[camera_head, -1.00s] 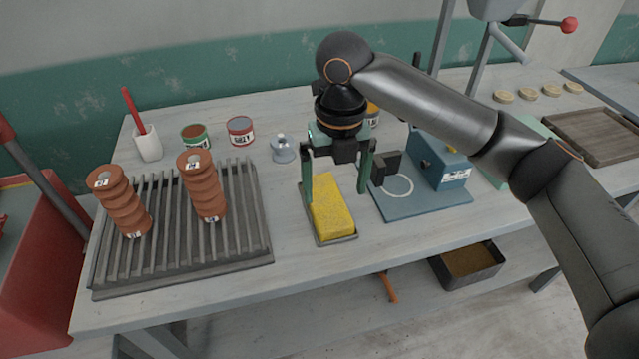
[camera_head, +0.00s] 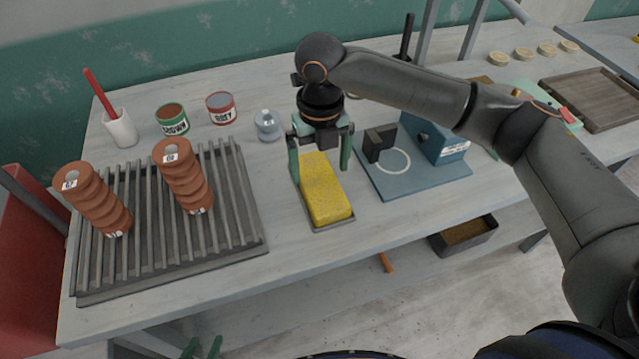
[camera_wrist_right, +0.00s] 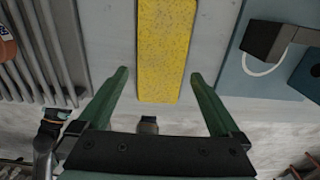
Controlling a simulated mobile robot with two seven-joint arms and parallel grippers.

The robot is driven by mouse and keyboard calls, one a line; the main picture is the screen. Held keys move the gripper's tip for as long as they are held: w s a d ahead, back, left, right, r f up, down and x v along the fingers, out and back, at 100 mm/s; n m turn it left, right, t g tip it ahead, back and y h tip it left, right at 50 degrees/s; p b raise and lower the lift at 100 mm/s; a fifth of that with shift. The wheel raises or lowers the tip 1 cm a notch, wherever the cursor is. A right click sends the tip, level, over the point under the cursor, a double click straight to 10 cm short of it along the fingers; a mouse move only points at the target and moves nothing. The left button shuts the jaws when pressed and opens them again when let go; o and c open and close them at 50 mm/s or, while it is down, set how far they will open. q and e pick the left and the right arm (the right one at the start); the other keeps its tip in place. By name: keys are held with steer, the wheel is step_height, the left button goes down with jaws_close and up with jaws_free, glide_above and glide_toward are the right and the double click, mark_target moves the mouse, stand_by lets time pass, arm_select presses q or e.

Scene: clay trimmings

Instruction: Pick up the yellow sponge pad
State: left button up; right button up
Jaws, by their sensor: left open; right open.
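The yellow sponge pad (camera_head: 326,195) lies in a shallow grey tray (camera_head: 334,228) near the middle of the table. My right gripper (camera_head: 320,173) is open, pointing down over the far part of the pad, with one finger toward each long side. In the right wrist view the pad (camera_wrist_right: 166,45) runs between the spread fingertips of my right gripper (camera_wrist_right: 160,75), with gaps on both sides. Whether the fingertips are below the pad's top is unclear. My left gripper (camera_head: 202,347) shows only its green fingertips, apart, at the bottom edge of the head view.
A slatted rack (camera_head: 235,220) with two brown ribbed clay pieces stands left of the pad. A blue-grey board (camera_head: 400,185) with a dark block is close on the right. A small glass bottle (camera_head: 267,127) and two cans stand behind.

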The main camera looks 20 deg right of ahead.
mark_target(321, 183)
step_height(321, 183, down, 4)
steer(key=shift+w+d+f, duration=0.1)
steer(key=shift+w+f, duration=0.05)
steer(key=shift+f, duration=0.05)
steer(key=shift+c, duration=0.2)
steer(key=c, duration=1.1)
